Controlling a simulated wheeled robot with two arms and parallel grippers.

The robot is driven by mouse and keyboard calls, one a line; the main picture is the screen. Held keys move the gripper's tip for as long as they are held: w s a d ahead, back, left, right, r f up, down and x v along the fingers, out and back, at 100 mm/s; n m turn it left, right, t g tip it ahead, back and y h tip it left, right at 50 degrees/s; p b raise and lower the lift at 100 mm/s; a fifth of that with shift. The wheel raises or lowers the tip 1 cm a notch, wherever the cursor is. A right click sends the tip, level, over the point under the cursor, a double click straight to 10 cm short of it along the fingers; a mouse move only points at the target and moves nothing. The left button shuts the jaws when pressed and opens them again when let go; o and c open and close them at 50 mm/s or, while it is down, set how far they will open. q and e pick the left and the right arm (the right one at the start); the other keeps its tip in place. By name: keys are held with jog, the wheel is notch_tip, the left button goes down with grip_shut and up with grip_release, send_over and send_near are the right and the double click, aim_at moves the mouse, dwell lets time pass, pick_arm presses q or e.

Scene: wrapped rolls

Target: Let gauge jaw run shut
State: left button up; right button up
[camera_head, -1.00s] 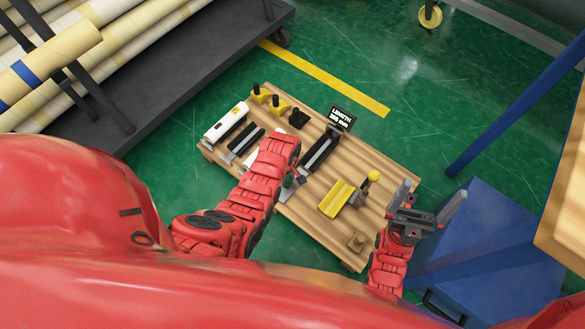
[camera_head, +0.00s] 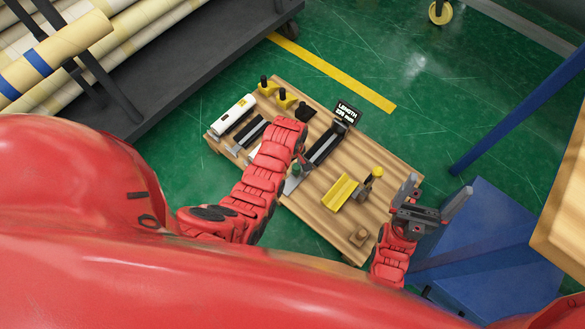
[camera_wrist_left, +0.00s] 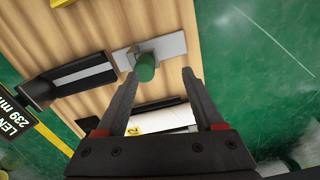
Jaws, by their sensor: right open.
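The length gauge (camera_head: 325,145) is a dark rail with a light strip on a wooden board (camera_head: 395,185). Its black display (camera_head: 346,113) reads 239 mm in the left wrist view (camera_wrist_left: 14,115). A green knob (camera_wrist_left: 146,68) stands on the pale metal jaw plate (camera_wrist_left: 172,45) at the rail's near end. My left gripper (camera_wrist_left: 160,73) is open, its fingertips either side of the knob with a visible gap at the right. In the head view my left arm partly hides this spot. My right gripper (camera_head: 437,190) is open and empty, right of the board.
A yellow V-shaped cradle (camera_head: 341,192) and a yellow-topped post (camera_head: 376,172) stand on the board. A white roll (camera_head: 232,114) and yellow-and-black pieces (camera_head: 285,98) lie at its left. A blue cabinet (camera_head: 485,235) is at right, a roll rack (camera_head: 190,60) at upper left.

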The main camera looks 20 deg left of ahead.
pick_arm(q)
notch_tip(320, 180, up, 13)
jog(key=p, duration=0.2)
jog(key=shift+f+p, duration=0.2)
jog(key=shift+p, duration=0.1)
jog(key=shift+w, duration=0.1)
